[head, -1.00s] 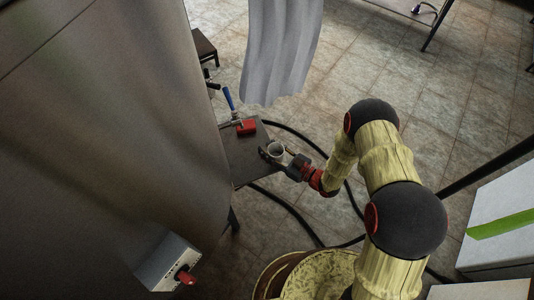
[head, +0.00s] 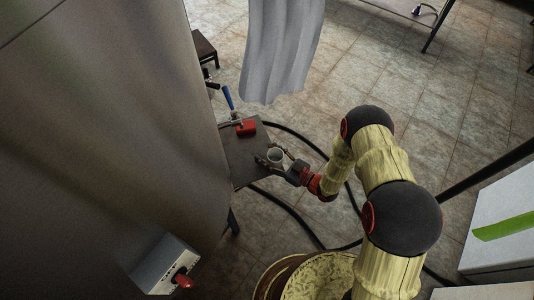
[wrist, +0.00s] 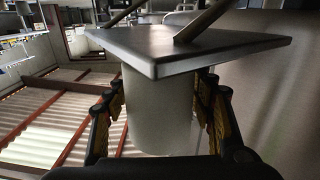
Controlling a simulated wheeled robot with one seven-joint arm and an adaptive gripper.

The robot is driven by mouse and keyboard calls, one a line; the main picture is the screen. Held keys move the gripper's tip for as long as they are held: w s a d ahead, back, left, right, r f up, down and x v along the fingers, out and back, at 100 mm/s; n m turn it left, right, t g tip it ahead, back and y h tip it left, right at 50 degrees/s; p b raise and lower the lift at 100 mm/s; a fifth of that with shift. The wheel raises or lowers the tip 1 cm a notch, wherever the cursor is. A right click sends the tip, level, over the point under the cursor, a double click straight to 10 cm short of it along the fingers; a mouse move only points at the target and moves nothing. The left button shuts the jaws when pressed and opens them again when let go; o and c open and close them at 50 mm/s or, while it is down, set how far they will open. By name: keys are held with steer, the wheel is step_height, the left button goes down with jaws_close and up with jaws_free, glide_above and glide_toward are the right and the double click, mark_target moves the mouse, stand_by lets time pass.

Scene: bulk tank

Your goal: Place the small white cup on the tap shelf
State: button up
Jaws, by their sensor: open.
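The small white cup (head: 275,156) stands on the dark tap shelf (head: 243,167) near its right edge in the head view. My gripper (head: 270,157) reaches in from the right, with its open fingers on either side of the cup. The wrist view appears upside down; there the cup (wrist: 158,112) has its base against the shelf plate (wrist: 250,43). The gripper's fingers (wrist: 162,92) show narrow gaps to the cup's sides in that view. The cup looks upright.
A red block (head: 246,127) and a blue-handled tap (head: 228,98) are at the shelf's back. The large steel tank (head: 100,130) walls the left side. A control box (head: 166,264) with a red knob juts from it. Black hoses (head: 290,208) lie on the floor.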

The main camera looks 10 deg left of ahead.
steer(key=shift+r, duration=0.1)
steer(key=shift+r, duration=0.2)
steer(key=p+v, duration=0.2)
steer(key=v, duration=1)
steer(key=shift+f, duration=0.15)
